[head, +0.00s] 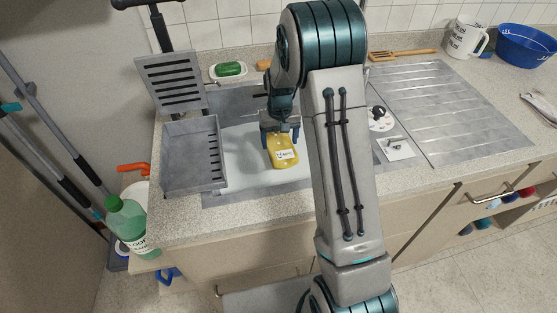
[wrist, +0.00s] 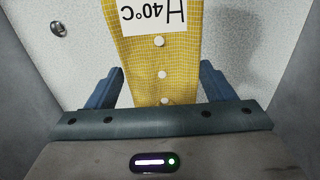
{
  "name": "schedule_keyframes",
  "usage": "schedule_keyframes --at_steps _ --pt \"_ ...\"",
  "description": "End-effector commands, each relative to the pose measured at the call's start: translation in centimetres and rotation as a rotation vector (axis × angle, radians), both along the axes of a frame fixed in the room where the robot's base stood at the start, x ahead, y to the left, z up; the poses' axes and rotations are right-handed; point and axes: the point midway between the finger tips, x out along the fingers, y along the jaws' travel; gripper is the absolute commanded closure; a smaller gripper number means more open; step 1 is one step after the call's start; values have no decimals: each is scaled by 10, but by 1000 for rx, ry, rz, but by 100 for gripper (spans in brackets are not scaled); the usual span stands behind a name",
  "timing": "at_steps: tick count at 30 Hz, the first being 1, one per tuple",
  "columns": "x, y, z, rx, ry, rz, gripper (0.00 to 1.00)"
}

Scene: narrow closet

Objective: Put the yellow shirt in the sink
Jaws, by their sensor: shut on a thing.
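The yellow shirt (head: 283,148) is a folded yellow checked piece with a white label. In the wrist view the shirt (wrist: 160,65) shows buttons and a tag reading "H 40°C", and it lies between the two blue fingers. My gripper (head: 281,134) points down over the sink and is shut on the shirt's near end; it also shows in the wrist view (wrist: 160,88). The sink (head: 241,170) has a pale basin directly below and around the shirt. I cannot tell whether the shirt touches the basin floor. My arm hides the right part of the sink.
A grey slotted rack (head: 193,155) stands at the sink's left edge. A green soap (head: 229,69) sits behind the sink. A ribbed drainboard (head: 450,105), a white mug (head: 466,40) and a blue bowl (head: 527,46) are to the right. A green bottle (head: 130,222) stands at lower left.

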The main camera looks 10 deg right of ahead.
Motion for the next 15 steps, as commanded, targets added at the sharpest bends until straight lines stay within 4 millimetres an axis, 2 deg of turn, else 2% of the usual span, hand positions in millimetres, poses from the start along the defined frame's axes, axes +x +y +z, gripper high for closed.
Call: schedule_keyframes --at_steps 4,11,15 --pt "-1 0 -29 0 4 0 51" --pt "0 0 -49 0 2 0 51" --pt "-1 0 -68 0 4 0 51"
